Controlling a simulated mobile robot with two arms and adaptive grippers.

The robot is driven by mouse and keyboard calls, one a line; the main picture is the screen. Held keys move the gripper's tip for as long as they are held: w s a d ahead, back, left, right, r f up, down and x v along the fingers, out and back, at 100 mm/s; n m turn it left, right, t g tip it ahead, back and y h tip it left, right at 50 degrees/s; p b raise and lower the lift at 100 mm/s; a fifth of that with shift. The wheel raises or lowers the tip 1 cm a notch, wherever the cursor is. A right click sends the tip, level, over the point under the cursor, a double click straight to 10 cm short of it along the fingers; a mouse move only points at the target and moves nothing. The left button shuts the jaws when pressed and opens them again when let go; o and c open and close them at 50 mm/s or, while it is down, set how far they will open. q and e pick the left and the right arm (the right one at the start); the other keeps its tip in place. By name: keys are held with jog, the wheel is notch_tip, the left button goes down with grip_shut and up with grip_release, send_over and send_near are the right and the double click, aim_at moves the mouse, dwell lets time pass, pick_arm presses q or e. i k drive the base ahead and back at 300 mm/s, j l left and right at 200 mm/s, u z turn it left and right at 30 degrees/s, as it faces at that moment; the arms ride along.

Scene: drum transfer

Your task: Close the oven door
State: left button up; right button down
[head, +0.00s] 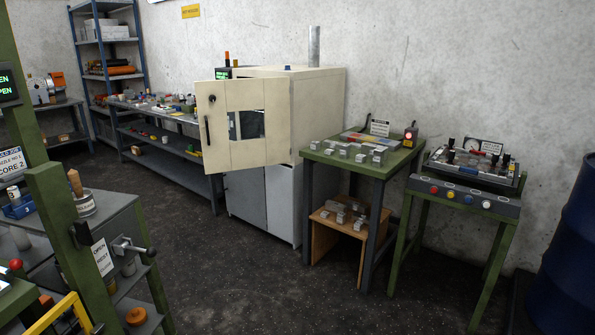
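The oven (320,110) is a cream box on a grey and white lower cabinet (283,205), standing against the back wall. Its cream door (235,155) is open and swung outward to the left of the body. The door has a small window (247,125), a dark round knob and a dark vertical handle (207,130) near its left edge. The door hides most of the oven's front opening. Neither of my grippers shows in the head view, and nothing is seen touching the door.
A green table (372,168) with metal blocks stands right of the oven, then a green stand (460,190) with buttons and a blue drum (570,250). Shelving and a long bench (165,117) are at the left. A green-framed station (65,220) fills the left foreground. The dark floor (245,285) is clear centrally.

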aim_at(271, 94)
jog(key=i+u, duration=0.15)
jog(key=i, duration=0.85)
jog(key=i+l+u, duration=0.2)
jog(key=i, duration=0.8)
jog(key=j, duration=0.05)
